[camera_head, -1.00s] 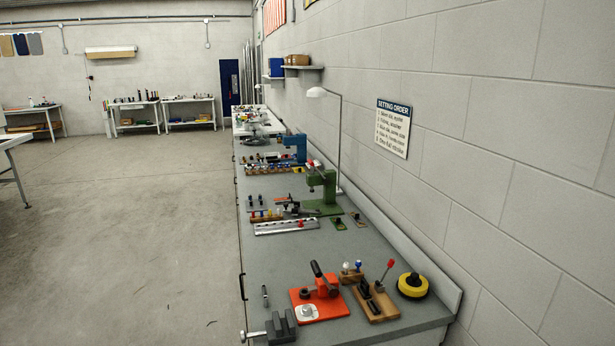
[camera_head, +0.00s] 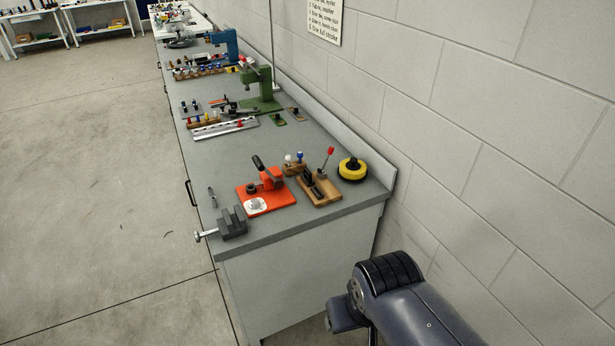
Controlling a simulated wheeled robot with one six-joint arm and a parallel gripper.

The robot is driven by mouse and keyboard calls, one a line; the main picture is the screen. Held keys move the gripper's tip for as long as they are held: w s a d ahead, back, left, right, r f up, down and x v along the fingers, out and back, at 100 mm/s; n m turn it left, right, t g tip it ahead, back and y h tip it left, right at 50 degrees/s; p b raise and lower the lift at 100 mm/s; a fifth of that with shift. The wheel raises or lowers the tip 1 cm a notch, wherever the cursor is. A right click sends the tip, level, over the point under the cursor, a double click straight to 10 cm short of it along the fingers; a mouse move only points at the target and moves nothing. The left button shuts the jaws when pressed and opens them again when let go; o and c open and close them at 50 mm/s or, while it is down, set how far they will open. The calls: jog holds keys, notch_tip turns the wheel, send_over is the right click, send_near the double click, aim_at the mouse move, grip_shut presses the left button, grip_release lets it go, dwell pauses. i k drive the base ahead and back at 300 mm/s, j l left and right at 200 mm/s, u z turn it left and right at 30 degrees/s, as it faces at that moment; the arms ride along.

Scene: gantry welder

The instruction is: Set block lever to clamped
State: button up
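A wooden block (camera_head: 318,190) with black parts on top sits near the front right of the grey bench. A thin lever with a red knob (camera_head: 330,151) rises from its back end, leaning a little to the right. The block carries no mark I can read, so I cannot tell which lever position is clamped. An orange base with a black-handled lever (camera_head: 266,198) stands just left of it. My gripper is not in view; only a dark part of my arm shows at the lower right, apart from the bench.
A grey vise (camera_head: 233,224) sits at the bench's front left corner, its screw handle sticking out past the edge. A yellow and black roll (camera_head: 352,170) lies right of the block by the wall. A green press (camera_head: 262,90) stands farther back. Open floor lies left.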

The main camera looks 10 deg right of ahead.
aim_at(331, 149)
jog(key=i+j+z, duration=0.1)
jog(key=i+j, duration=0.15)
jog(key=i, duration=0.3)
jog(key=i+j+z, duration=0.1)
jog(key=i+j, duration=0.15)
jog(key=i, duration=0.25)
